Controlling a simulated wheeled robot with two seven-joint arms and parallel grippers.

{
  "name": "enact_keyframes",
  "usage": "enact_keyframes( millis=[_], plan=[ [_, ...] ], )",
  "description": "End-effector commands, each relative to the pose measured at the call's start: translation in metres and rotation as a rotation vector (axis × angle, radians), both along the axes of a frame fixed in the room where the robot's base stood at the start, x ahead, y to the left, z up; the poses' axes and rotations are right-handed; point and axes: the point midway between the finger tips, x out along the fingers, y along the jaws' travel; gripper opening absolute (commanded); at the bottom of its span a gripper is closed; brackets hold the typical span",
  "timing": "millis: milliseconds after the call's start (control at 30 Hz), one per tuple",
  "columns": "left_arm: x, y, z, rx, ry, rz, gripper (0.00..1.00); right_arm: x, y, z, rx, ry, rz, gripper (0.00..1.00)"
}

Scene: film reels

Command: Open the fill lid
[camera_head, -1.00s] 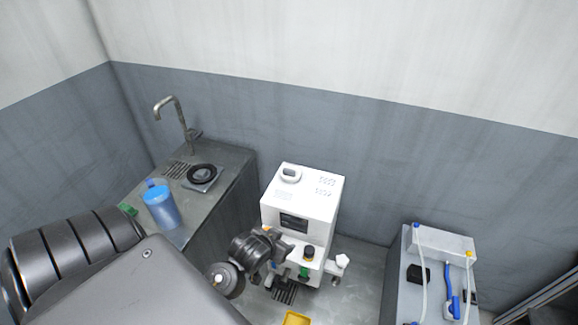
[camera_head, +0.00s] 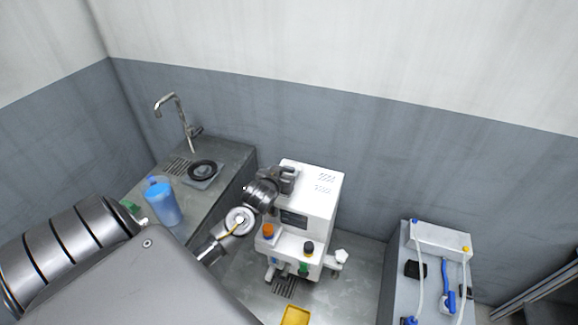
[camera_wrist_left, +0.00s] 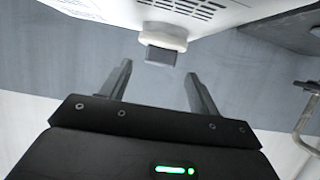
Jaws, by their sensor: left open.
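The white machine (camera_head: 325,190) stands against the wall, with vents on its top. Its fill lid shows in the wrist view as a round white cap (camera_wrist_left: 162,38) with a grey grip (camera_wrist_left: 161,55); in the head view my gripper hides it. My left gripper (camera_head: 287,178) is over the left part of the machine's top. In the wrist view my left gripper (camera_wrist_left: 158,72) is open and empty, its two fingers pointing at the lid, with the grip roughly between and just beyond the fingertips. I cannot tell whether they touch. My right gripper is not in view.
Left is a counter (camera_head: 232,160) with a faucet (camera_head: 178,115), a blue jug (camera_head: 162,203) and a black ring (camera_head: 202,169). A bench with tubes (camera_head: 395,285) stands right. A yellow tray (camera_head: 295,315) lies in front. The machine's front has orange (camera_head: 268,231) and black (camera_head: 308,248) knobs.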

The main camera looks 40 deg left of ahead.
Motion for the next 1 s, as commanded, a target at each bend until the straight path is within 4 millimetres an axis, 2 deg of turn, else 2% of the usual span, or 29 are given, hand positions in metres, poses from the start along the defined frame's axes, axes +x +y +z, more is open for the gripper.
enact_keyframes(
  millis=[100,300,700,1000],
  plan=[
    [0.019,0.007,-0.006,0.001,0.001,0.001,0.62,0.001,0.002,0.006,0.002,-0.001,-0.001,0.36],
    [0.038,0.013,-0.016,0.0,0.0,0.001,0.62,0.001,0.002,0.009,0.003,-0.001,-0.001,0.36],
    [0.043,0.015,-0.019,0.0,0.0,-0.001,0.62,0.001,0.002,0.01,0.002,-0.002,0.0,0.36],
    [0.043,0.015,-0.019,0.001,0.0,0.0,0.23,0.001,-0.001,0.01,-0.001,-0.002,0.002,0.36]
  ],
)
